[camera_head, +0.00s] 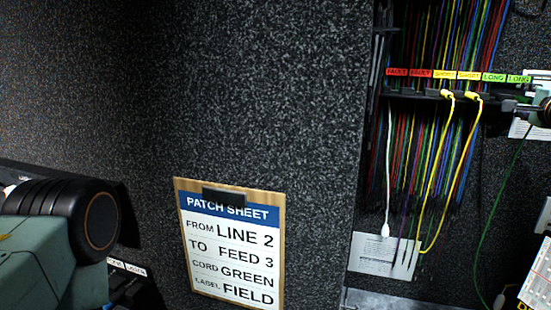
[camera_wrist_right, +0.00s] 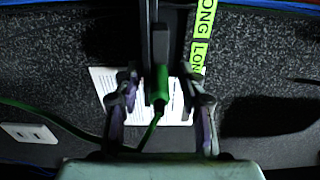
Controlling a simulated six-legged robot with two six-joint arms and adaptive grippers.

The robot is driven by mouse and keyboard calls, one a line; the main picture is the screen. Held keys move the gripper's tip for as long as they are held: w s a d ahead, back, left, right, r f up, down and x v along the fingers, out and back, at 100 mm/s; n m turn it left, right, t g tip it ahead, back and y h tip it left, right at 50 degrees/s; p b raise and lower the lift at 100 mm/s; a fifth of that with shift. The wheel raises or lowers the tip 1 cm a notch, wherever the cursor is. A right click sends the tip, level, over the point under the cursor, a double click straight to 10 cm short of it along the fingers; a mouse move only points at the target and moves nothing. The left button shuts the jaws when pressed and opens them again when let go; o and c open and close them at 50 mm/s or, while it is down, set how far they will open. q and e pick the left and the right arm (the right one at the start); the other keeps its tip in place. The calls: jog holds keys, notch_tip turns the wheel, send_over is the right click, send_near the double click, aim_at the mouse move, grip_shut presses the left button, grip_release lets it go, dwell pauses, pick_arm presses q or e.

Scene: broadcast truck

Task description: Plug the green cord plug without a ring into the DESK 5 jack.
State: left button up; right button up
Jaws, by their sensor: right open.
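A green plug (camera_wrist_right: 161,88) hangs upright from a dark holder in the right wrist view, its green cord curving down and left. It stands between the two spread fingers of my open right gripper (camera_wrist_right: 160,95), with gaps visible on both sides. Whether it bears a ring cannot be made out. In the head view my right gripper (camera_head: 517,107) is at the right edge, by the LONG labels (camera_head: 506,78). A green cord (camera_head: 495,203) hangs below it. My left gripper and the DESK 5 jack are not in view.
Yellow cords (camera_head: 460,150) hang at the SHORT labels (camera_head: 456,75), left of my right gripper, before several coloured wires. A white plug (camera_head: 385,230) hangs lower. A patch sheet (camera_head: 233,245) reading LINE 2, FEED 3, GREEN, FIELD is on the dark wall.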

jog(key=shift+s+a+r, duration=0.1)
jog(key=shift+s, duration=0.05)
jog(key=shift+c, duration=0.4)
jog(key=shift+c, duration=0.7)
jog(key=c, duration=0.6)
grip_shut()
jog(key=shift+r, duration=0.1)
